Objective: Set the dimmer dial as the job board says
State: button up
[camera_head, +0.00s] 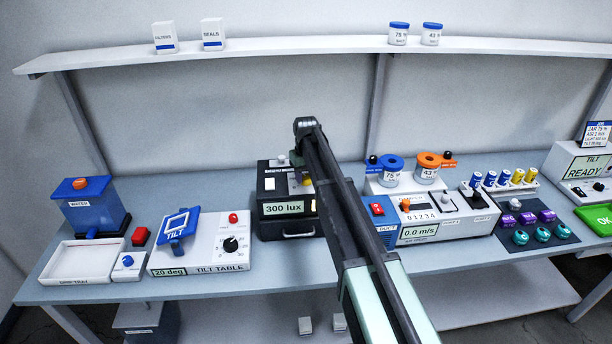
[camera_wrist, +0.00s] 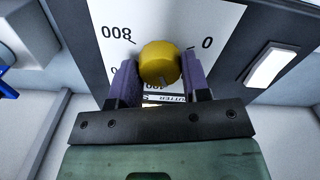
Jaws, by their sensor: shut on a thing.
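The yellow dimmer dial (camera_wrist: 159,62) sits on a white scale plate (camera_wrist: 215,18) with 800 on the left and 0 on the right in the wrist view. My gripper (camera_wrist: 158,78) is shut on the dial, a purple pad on each side. In the head view the dial is largely hidden by my arm. The dark dimmer box (camera_head: 268,227) shows 300 lux on its display (camera_head: 283,208). The job board (camera_head: 597,134) at the far right lists jar 75 %, a light line in lux that is too small to read surely, and tilt 20 deg.
Left of the box stands the tilt table unit (camera_head: 205,250), reading 20 deg. Right of it is the airflow unit (camera_head: 430,222), reading 0.0 m/s, with jars on top. A white switch (camera_wrist: 269,66) is beside the dial plate. A shelf (camera_head: 290,46) runs above.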

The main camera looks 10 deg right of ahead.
jog(key=m, duration=0.4)
jog(key=shift+m, duration=0.3)
jog(key=m, duration=0.3)
jog(key=shift+m, duration=0.4)
jog(key=m, duration=0.4)
jog(key=shift+m, duration=2.2)
jog(key=o, duration=0.9)
jog(key=shift+r, duration=0.1)
